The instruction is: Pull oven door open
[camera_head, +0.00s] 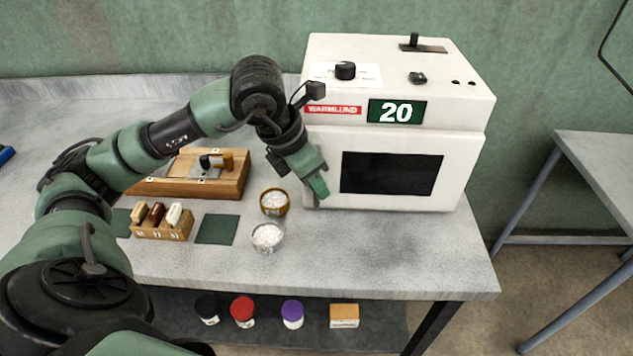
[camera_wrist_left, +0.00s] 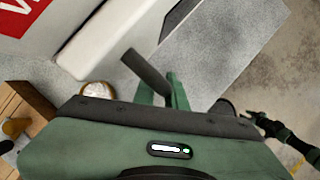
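The white oven (camera_head: 462,160) stands at the back right of the bench. Its front door (camera_head: 325,148) has a dark window (camera_head: 390,173) and looks closed. My left gripper (camera_head: 318,184) is at the left part of the door front, pointing down to the right. In the left wrist view, the green fingers (camera_wrist_left: 165,92) are beside a dark bar (camera_wrist_left: 143,70), which could be the door handle. The gripper's body hides whether the fingers close on it. The white oven edge (camera_wrist_left: 100,35) shows at upper left. A small dark arm end (camera_wrist_left: 256,119), probably my right arm, is at right.
Two small bowls of white grain, an amber one (camera_head: 274,203) and a clear one (camera_head: 267,237), stand just left of the oven front. A wooden board (camera_head: 235,183) and a wooden rack (camera_head: 160,229) are further left. The bench front right of the bowls is clear.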

